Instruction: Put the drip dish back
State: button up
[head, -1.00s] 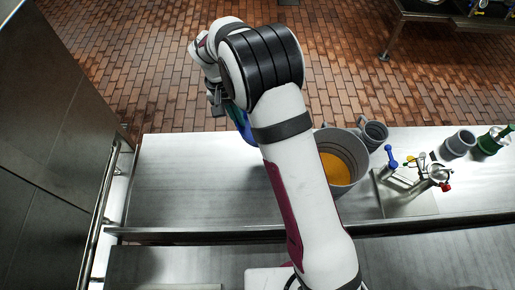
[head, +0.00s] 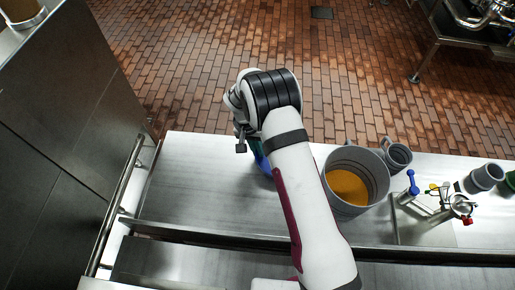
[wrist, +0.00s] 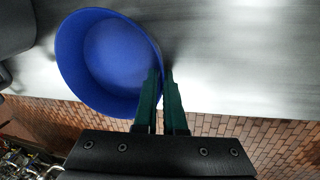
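The blue round dish (wrist: 112,50) fills the upper left of the wrist view, with its open side and empty inside facing the camera. My gripper (wrist: 160,80) has its two green fingers on either side of the dish's rim, close together, with the wall between them. In the head view a small part of the blue dish (head: 261,160) shows beside my arm, over the counter (head: 195,190) near its far edge. My arm hides most of it there. I cannot tell whether the dish touches the counter.
A large grey pot (head: 357,205) with orange contents stands right of my arm, with a grey mug (head: 398,156) behind it. A blue-handled valve (head: 412,182) and metal fittings (head: 459,207) stand farther right. The counter's left part is clear; a rail (head: 116,206) runs along the left.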

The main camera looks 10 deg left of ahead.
jog(key=o, duration=0.3)
